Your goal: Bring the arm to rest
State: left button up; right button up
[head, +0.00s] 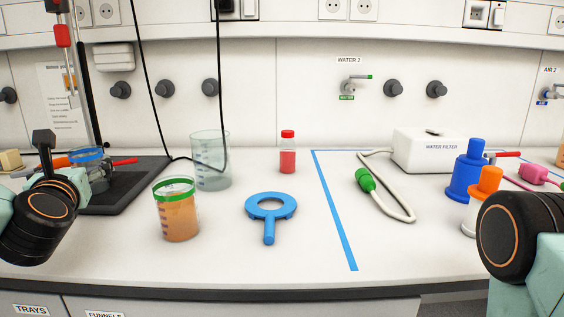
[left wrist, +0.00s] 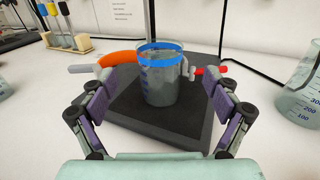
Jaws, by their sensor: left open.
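My left gripper (head: 68,168) is at the left of the head view, in front of a beaker with a blue rim (head: 88,156). In the left wrist view this gripper (left wrist: 158,98) is open, with one finger to each side and nearer than the beaker (left wrist: 160,82). I see a gap between the fingers and the beaker, and nothing is held. The beaker stands on the black base (left wrist: 190,125) of a stand, with an orange piece (left wrist: 118,57) and a red-handled part (left wrist: 211,70) beside it. My right arm shows at the right edge; its gripper is not in view.
A green-rimmed beaker of orange juice (head: 178,215), an empty beaker (head: 211,165), a blue ring with a handle (head: 269,228) and a red bottle (head: 288,158) stand mid-bench. A white hose (head: 400,207), water filter box (head: 435,153) and blue bottle (head: 466,180) are right. The front middle is clear.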

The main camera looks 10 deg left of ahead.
aim_at(72, 156)
pick_arm(q)
jog(key=x, duration=0.7)
jog(key=shift+w+a, duration=0.2)
jog(key=shift+w, duration=0.1)
jog(key=shift+w+a+r+p, duration=0.1)
jog(key=shift+w+p, duration=0.15)
jog(key=shift+p, duration=0.05)
jog(key=s+p, duration=0.2)
jog(key=p, duration=0.1)
jog(key=shift+s+r, duration=0.35)
jog(key=shift+r, duration=0.05)
jog(key=shift+s+d+p, duration=0.2)
jog(key=shift+s+p, duration=0.55)
jog(key=shift+p, duration=0.2)
jog(key=shift+s+d+r+p, duration=0.15)
jog(key=shift+s+p, duration=0.85)
jog(key=shift+s+d+r+p, duration=0.1)
jog(key=shift+s+p, duration=0.85)
jog(key=shift+s, duration=0.05)
jog(key=shift+f, duration=0.25)
